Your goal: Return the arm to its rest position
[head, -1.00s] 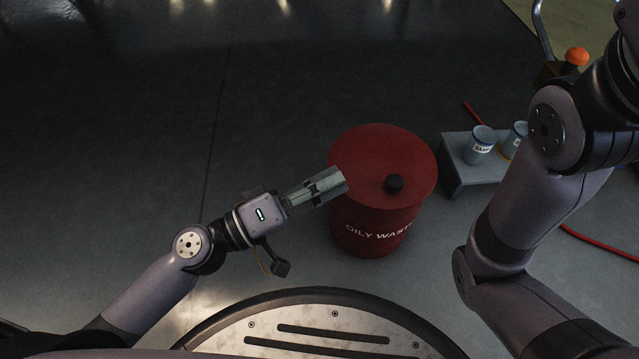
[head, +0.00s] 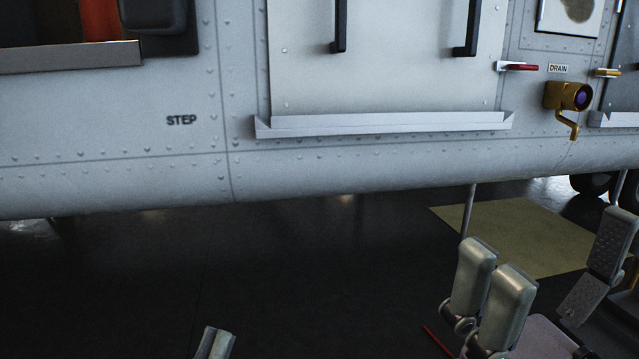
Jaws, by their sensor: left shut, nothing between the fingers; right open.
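My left gripper (head: 217,343) shows only as a shut fingertip at the bottom edge of the head view, left of the middle. The rest of the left arm is below the picture. My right gripper (head: 550,262) is raised at the lower right, fingers pointing up. Its fingers are spread wide, with nothing between them. The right arm behind it is mostly cut off by the frame.
The pale riveted helicopter side (head: 130,165) fills the upper half. It has a panel (head: 385,60) with dark handles above a ledge (head: 385,122), and a brass drain valve (head: 568,96). Dark floor (head: 300,275) and a yellowish floor patch (head: 520,232) lie below.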

